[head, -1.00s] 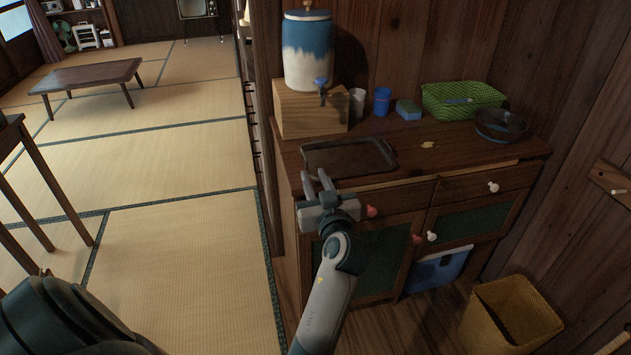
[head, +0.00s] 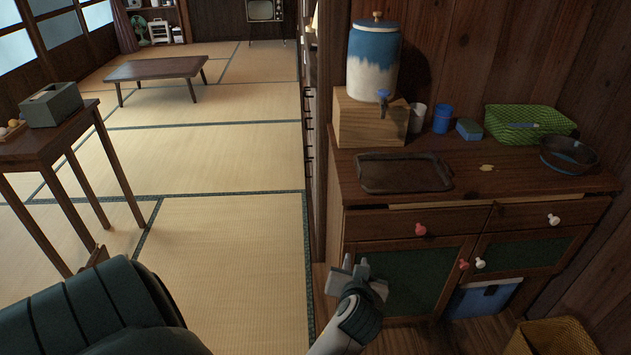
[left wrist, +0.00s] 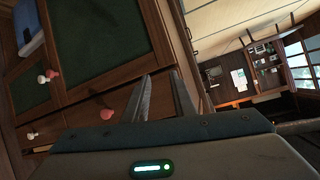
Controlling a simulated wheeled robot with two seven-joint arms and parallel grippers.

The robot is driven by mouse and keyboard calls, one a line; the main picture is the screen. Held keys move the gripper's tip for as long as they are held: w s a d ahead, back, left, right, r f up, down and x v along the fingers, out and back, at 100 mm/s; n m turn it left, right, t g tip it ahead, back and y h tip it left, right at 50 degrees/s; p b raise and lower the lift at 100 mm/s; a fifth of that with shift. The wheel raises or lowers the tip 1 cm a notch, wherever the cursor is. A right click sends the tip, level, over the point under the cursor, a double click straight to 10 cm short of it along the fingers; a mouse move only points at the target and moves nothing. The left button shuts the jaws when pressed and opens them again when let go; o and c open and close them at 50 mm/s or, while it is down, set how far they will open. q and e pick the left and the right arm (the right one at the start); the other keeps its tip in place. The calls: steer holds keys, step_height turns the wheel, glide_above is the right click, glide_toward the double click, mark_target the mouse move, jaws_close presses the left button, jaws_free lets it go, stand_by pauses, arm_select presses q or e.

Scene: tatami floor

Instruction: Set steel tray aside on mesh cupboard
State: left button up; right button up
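The steel tray (head: 378,182), dark and rectangular, lies flat on the wooden top of the mesh cupboard (head: 345,203), near its left front edge in the head view. The cupboard has green mesh doors and several red and white knobs. My left gripper (head: 356,263) is empty, below and in front of the tray, by the cupboard's left front, and apart from the tray. In the left wrist view its two fingers (left wrist: 162,82) stand apart before the cupboard's front. The tray is not seen there. My right gripper is in neither view.
A blue-and-white water jar (head: 375,62) on a wooden box, cups, a sponge (head: 468,129), a green basket (head: 528,122) and a dark bowl (head: 570,156) share the top. A wicker bin (head: 550,338) stands lower right. Tatami floor to the left is open, beyond a side table (head: 35,150).

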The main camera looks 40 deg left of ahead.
arm_select(q)
steer(key=s+d+f+m+g+h, duration=0.2)
steer(key=s+d+f, duration=0.2)
steer(key=s, duration=0.5)
steer(key=s+d+f+m+g+h, duration=0.2)
steer(key=s+d+f+m+h, duration=0.1)
steer(key=s+f, duration=0.6)
steer(key=s+d+f+m+g+h, duration=0.2)
steer(key=s+d+f, duration=0.4)
steer(key=s, duration=0.4)
steer(key=shift+f+g+h, duration=0.2)
steer(key=shift+g+h, duration=0.4)
